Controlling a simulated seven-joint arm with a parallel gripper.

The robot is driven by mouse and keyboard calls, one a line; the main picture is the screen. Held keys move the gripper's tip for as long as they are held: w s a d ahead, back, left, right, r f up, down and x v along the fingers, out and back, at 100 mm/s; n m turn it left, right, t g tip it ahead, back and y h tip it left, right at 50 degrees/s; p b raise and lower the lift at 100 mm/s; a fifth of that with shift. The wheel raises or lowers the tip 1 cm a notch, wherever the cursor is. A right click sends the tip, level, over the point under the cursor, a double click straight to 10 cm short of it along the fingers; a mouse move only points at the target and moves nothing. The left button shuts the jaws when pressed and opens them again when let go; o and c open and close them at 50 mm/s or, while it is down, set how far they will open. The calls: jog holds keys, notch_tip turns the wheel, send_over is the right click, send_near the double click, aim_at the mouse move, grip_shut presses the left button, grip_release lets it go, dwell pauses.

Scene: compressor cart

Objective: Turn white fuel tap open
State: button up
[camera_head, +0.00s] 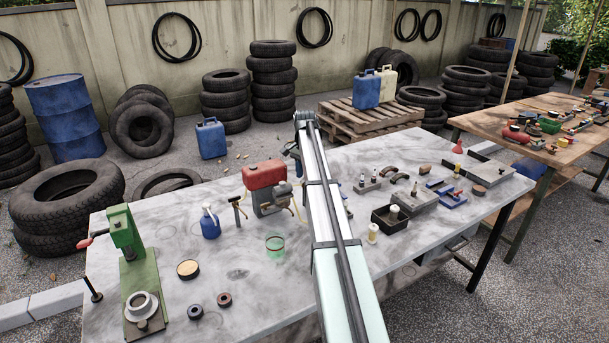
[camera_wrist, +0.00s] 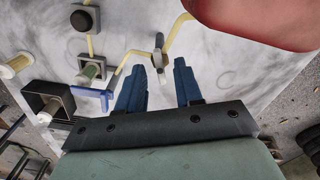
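The fuel tap (camera_wrist: 158,45) shows in the wrist view as a small grey body with a pale lever, set in a yellow hose (camera_wrist: 176,27). My gripper (camera_wrist: 159,66) has two blue fingers, apart, one on each side of the tap's lower end in that picture. The gap between the fingers looks empty or holds only the lever's tip; I cannot tell the depth or any contact. A red tank (camera_wrist: 260,18) fills the top right. In the head view the red tank (camera_head: 264,174) sits on a grey engine (camera_head: 271,200); my arm hides the tap there.
The marble-topped table (camera_head: 240,312) carries a green press (camera_head: 127,235), a blue bottle (camera_head: 209,224) and a green-rimmed glass (camera_head: 275,244). A black open box (camera_head: 388,219) lies right of my arm. Several small parts stand further right.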

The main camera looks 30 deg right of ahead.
jog(key=shift+f, duration=0.3)
grip_shut()
dwell(0.4)
